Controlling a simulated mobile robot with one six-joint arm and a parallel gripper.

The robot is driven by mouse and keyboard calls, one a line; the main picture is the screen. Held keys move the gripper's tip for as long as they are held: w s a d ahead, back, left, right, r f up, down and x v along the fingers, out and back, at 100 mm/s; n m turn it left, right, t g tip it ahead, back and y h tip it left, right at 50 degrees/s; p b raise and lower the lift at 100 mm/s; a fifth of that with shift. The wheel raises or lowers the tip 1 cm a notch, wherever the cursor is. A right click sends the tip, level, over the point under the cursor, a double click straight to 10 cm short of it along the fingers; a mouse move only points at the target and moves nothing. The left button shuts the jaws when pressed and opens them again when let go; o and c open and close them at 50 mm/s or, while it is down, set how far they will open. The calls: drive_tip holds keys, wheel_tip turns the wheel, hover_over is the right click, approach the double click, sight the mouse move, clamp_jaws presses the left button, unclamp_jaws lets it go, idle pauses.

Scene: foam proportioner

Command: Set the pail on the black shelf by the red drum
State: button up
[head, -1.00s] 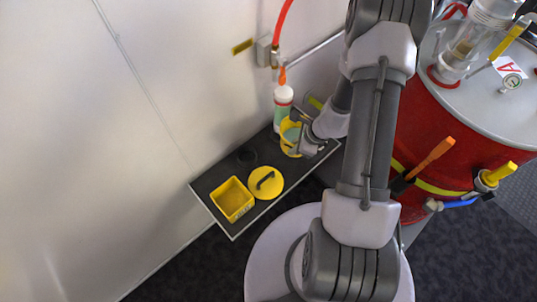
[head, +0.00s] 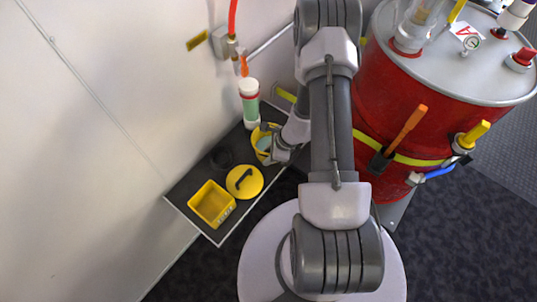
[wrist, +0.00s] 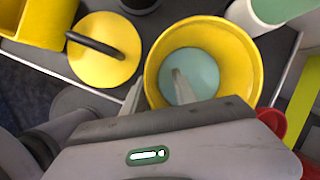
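The yellow pail (head: 260,138) has a pale blue-green inside. It appears to stand on the black shelf (head: 194,177) beside the red drum (head: 392,104), though its base is hidden. In the wrist view the pail (wrist: 243,50) shows from above, roughly upright. My gripper (wrist: 156,84) is open across the pail's near-left rim. One finger is inside the pail and the other is outside, with visible gaps to the wall. In the head view my gripper (head: 278,153) is at the pail's right side, its fingers hard to make out.
A white-and-green bottle (head: 250,104) stands just behind the pail. A round yellow lid (head: 245,182) with a black handle and a square yellow bin (head: 212,204) are on the shelf's near end. A dark round item (head: 221,158) lies near the wall.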

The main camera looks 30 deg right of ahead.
drive_tip(key=p+v, duration=0.6)
drive_tip(key=v, duration=0.6)
drive_tip(key=w+a+r+n, duration=0.2)
drive_tip(key=a+r+n, duration=0.15)
drive_tip(key=r, duration=0.45)
drive_tip(key=w+a+r+n+t+y, duration=0.1)
drive_tip(key=a+r+n, duration=0.2)
drive_tip(key=a+r, duration=0.35)
drive_tip(key=w+a+r+n, duration=0.2)
drive_tip(key=a+r+n, duration=0.15)
drive_tip(key=r, duration=0.65)
drive_tip(key=s+a+r+n+h, duration=0.1)
drive_tip(key=s+a+r+n, duration=0.1)
drive_tip(key=s+r+n, duration=0.3)
drive_tip(key=s+a+r+n+t+h, duration=0.1)
drive_tip(key=s+a+r+n, duration=0.2)
drive_tip(key=s+r+n, duration=0.2)
drive_tip(key=s+r, duration=0.3)
drive_tip(key=s, duration=0.2)
drive_tip(key=shift+s+a+b, duration=0.35)
